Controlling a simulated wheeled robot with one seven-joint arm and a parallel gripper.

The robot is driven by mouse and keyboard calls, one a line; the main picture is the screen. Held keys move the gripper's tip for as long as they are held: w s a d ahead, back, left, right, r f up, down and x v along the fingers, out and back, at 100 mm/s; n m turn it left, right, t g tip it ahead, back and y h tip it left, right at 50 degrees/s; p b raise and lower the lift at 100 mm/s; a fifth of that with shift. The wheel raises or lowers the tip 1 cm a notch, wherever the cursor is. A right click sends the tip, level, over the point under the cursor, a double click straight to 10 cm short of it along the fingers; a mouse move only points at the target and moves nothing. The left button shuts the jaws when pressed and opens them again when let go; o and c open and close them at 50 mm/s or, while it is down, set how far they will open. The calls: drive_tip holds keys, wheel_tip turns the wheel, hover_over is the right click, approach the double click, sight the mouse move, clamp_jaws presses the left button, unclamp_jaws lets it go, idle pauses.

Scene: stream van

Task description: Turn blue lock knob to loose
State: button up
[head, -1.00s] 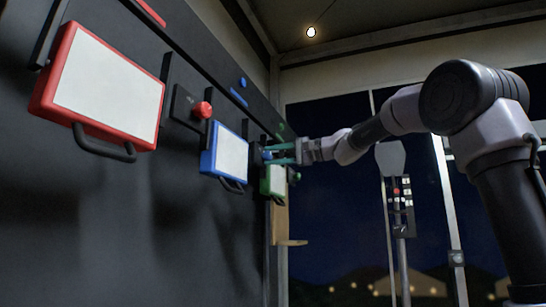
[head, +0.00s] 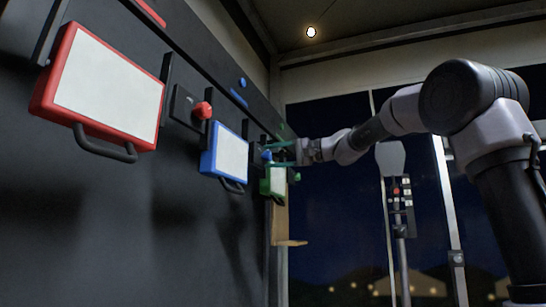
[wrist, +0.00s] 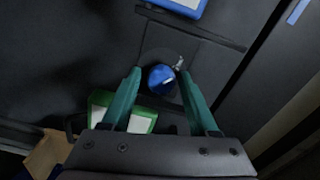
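The blue lock knob (wrist: 161,78) is round and shiny, on a dark plate on the wall panel. In the wrist view it lies between the two teal fingers of my gripper (wrist: 161,71), with a gap on each side. A small metallic piece shows just beyond it. In the head view the blue knob (head: 266,155) is small, just right of the blue case (head: 225,155), and my gripper (head: 278,153) reaches toward it from the right with its fingers spread. Any mark on the knob is too small to read.
A green case (head: 274,180) hangs close by my fingers, and it also shows below the left finger in the wrist view (wrist: 138,118). A red knob (head: 202,110) and a large red case (head: 100,90) are further left. A wooden ledge (head: 290,243) stands lower right.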

idle(0.3)
drive_tip(key=v, duration=1)
drive_tip(key=shift+d, duration=0.4)
drive_tip(key=shift+s+r, duration=0.1)
drive_tip(key=shift+s, duration=0.05)
drive_tip(key=s+d+f+m+h, duration=0.1)
drive_tip(key=s+d+f+h, duration=0.4)
drive_tip(key=f, duration=0.6)
drive_tip(key=s+d+f+m+h, duration=0.1)
drive_tip(key=s+d+f+h, duration=0.4)
drive_tip(key=s+f, duration=0.5)
drive_tip(key=s+d+f+t+h, duration=0.1)
drive_tip(key=s+d+f+h, duration=0.4)
drive_tip(key=f, duration=0.9)
drive_tip(key=s+d, duration=0.1)
drive_tip(key=s, duration=0.2)
drive_tip(key=shift+d+m, duration=0.25)
drive_tip(key=shift+m, duration=0.15)
